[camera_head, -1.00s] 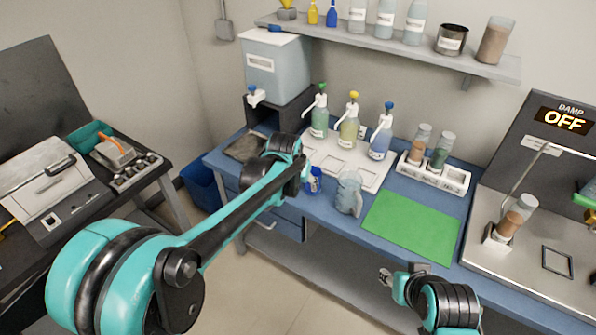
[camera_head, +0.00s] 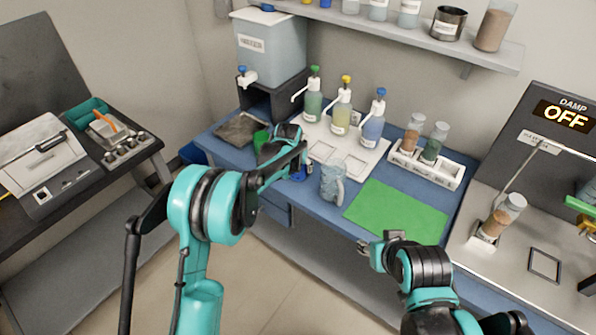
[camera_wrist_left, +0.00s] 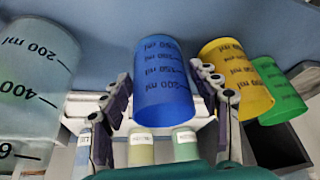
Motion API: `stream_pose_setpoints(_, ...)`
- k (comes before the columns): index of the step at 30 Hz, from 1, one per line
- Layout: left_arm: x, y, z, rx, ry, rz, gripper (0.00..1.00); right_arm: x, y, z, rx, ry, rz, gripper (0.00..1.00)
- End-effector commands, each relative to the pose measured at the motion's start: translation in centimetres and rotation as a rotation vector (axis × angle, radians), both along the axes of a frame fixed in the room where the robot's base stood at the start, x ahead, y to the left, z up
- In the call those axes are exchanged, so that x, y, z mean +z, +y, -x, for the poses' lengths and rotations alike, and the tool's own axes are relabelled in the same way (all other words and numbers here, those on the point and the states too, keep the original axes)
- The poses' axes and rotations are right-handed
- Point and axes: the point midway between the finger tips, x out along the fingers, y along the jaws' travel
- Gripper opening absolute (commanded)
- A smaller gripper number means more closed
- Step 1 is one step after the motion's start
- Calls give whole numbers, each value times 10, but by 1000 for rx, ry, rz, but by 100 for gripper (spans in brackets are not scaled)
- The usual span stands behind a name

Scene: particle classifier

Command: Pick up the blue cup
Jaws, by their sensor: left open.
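The blue cup (camera_wrist_left: 165,85), with dark volume marks, stands in the middle of the left wrist view. My left gripper (camera_wrist_left: 164,92) is open, with one finger on each side of the cup; I cannot tell whether they touch it. In the head view only a small part of the blue cup (camera_head: 299,174) shows below my left gripper (camera_head: 295,163), on the blue bench. My right gripper (camera_head: 370,252) is in front of the bench's front edge, away from the cup; its jaw opening is unclear.
A yellow cup (camera_wrist_left: 237,78) and a green cup (camera_wrist_left: 280,90) stand right of the blue cup in the wrist view. A clear jug (camera_head: 332,182) stands close on the other side. Pump bottles (camera_head: 341,110) are behind. A green mat (camera_head: 395,211) lies bare.

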Motion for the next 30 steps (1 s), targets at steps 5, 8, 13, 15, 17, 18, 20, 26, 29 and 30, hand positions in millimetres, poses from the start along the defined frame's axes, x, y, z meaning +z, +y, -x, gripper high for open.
stream_pose_setpoints(5, -26, -3, -11, 0, 0, 0, 61, -14, 0, 0, 0, 0, 0, 40)
stream_pose_setpoints(8, -27, -3, -12, 0, 0, 0, 61, -13, 0, 0, 0, 0, 0, 40)
stream_pose_setpoints(13, -25, -3, -11, 0, 0, 0, 51, -12, 0, 0, 0, 0, 0, 40)
stream_pose_setpoints(15, -25, -3, -11, 0, 0, 0, 32, -12, 0, 0, 0, 0, 0, 40)
stream_pose_setpoints(17, -26, -3, -11, 0, 0, 0, 21, -12, 0, 0, 0, 0, 0, 40)
stream_pose_setpoints(18, -26, -3, -11, 0, 0, 0, 21, -12, 0, 0, 0, 0, 0, 40)
stream_pose_setpoints(20, -25, -3, -11, 0, 0, 0, 21, -12, 0, 0, 0, 0, 0, 40)
stream_pose_setpoints(26, -23, -3, -11, 0, 0, 0, 21, -11, 0, 0, 0, 0, 0, 40)
stream_pose_setpoints(29, -12, -3, -11, 0, 0, 0, 21, -6, 0, 0, 0, 0, 0, 40)
stream_pose_setpoints(30, -4, -3, -11, 0, 0, 0, 21, -3, 0, 0, 0, 0, 0, 40)
